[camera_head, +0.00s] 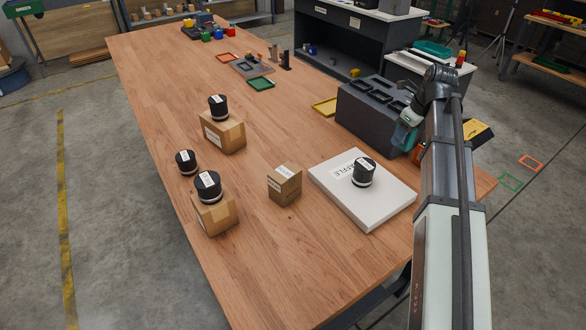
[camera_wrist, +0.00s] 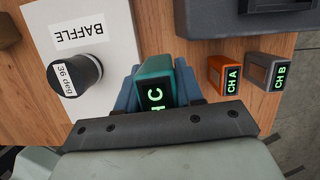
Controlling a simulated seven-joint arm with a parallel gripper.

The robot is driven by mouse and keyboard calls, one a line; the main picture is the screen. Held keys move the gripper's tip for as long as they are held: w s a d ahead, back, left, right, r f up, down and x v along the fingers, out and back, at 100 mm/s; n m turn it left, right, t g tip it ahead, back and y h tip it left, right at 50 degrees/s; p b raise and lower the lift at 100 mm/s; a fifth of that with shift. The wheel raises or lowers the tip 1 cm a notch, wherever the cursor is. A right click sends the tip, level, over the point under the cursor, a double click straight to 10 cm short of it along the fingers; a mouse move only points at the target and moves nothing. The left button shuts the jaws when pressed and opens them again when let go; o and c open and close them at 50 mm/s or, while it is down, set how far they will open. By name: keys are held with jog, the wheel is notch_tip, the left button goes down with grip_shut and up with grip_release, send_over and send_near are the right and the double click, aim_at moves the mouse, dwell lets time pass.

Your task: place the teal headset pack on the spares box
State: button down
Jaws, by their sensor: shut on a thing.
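The teal headset pack (camera_wrist: 153,72), with a glowing "CH C" label, is held between the blue fingers of my gripper (camera_wrist: 157,88) in the wrist view. In the head view my gripper (camera_head: 408,124) is at the right, beside the dark slotted block, and the pack is mostly hidden there. Three cardboard boxes stand on the table: a small one with a bare top (camera_head: 285,186), a front-left one (camera_head: 216,217) and a farther one (camera_head: 226,138). The last two each carry a black-and-white cylinder. Their labels are too small to read, so I cannot tell which is the spares box.
A white "BAFFLE" box (camera_head: 335,192) carries a black cylinder (camera_head: 364,172). Another cylinder (camera_head: 186,161) stands near the left edge. The dark slotted block (camera_head: 358,122) is beside my gripper. Orange "CH A" (camera_wrist: 220,75) and grey "CH B" (camera_wrist: 262,72) packs stand right of it.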

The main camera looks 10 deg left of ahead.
jog(key=s+a+r+n, duration=0.2)
jog(key=a+r, duration=0.1)
jog(key=a, duration=1)
notch_tip(320, 180, up, 6)
jog(key=n+g, duration=0.2)
jog(key=n, duration=0.4)
send_over(279, 171)
jog(key=d, duration=0.1)
jog(key=shift+y, duration=0.4)
jog(key=shift+f, duration=4.7)
jog(key=shift+f, duration=0.1)
jog(key=c, duration=0.7)
grip_release()
